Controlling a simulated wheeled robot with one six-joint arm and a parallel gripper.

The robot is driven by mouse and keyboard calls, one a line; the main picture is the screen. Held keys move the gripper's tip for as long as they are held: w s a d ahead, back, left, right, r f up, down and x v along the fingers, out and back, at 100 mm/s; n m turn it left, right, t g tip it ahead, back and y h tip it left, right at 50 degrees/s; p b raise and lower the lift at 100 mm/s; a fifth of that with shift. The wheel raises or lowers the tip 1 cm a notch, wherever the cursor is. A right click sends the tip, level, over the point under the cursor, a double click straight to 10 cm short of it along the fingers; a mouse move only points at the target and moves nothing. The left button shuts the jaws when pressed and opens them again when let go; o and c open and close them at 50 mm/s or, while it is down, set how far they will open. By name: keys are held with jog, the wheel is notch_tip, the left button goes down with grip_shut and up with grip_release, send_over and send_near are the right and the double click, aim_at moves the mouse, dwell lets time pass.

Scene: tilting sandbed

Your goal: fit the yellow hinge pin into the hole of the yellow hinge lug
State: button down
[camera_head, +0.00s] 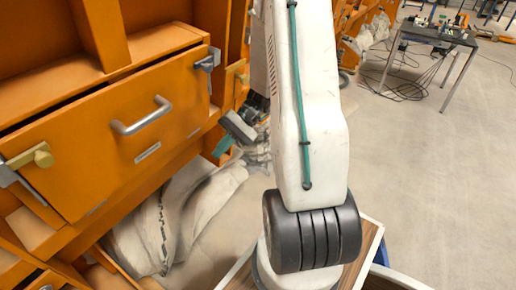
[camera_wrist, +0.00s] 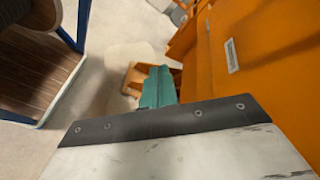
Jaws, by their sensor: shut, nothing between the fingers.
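A yellow hinge part (camera_head: 40,156) shows at the left edge of the orange drawer front in the head view, next to a grey metal plate. It looks like a short bar with a rounded end. I cannot tell whether it is the lug alone or has the pin in it. No separate loose yellow pin can be made out in either view. My gripper (camera_head: 222,146) is low, in front of the right part of the orange cabinet and partly behind my arm. In the wrist view its teal fingers (camera_wrist: 158,88) are together and empty.
The orange drawer front (camera_head: 140,125) has a metal handle (camera_head: 142,117) and a blue-grey bracket (camera_head: 208,60) at its right. Pale sacks (camera_head: 170,215) lie below. A wooden surface with a blue edge (camera_wrist: 40,75) is at left in the wrist view. Open floor (camera_head: 430,165) lies right.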

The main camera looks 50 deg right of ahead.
jog(key=w+d+f+m+t+h, duration=0.2)
jog(key=d+f+t+h, duration=0.1)
jog(key=d+f+t, duration=0.65)
jog(key=w+d+f+m+t+h, duration=0.2)
jog(key=w+d+f+t+h, duration=0.15)
jog(key=d+f+t, duration=0.6)
jog(key=d+f+n+h, duration=0.3)
jog(key=d+h, duration=0.2)
jog(key=d, duration=0.2)
jog(key=w+r, duration=0.1)
jog(key=w, duration=0.5)
jog(key=shift+a+r+n, duration=0.25)
jog(key=shift+r+n, duration=0.05)
jog(key=shift+w, duration=0.5)
jog(key=shift+s, duration=0.1)
jog(key=s+f, duration=0.1)
jog(key=s, duration=0.9)
jog(key=shift+d+f, duration=0.35)
jog(key=shift+s, duration=0.1)
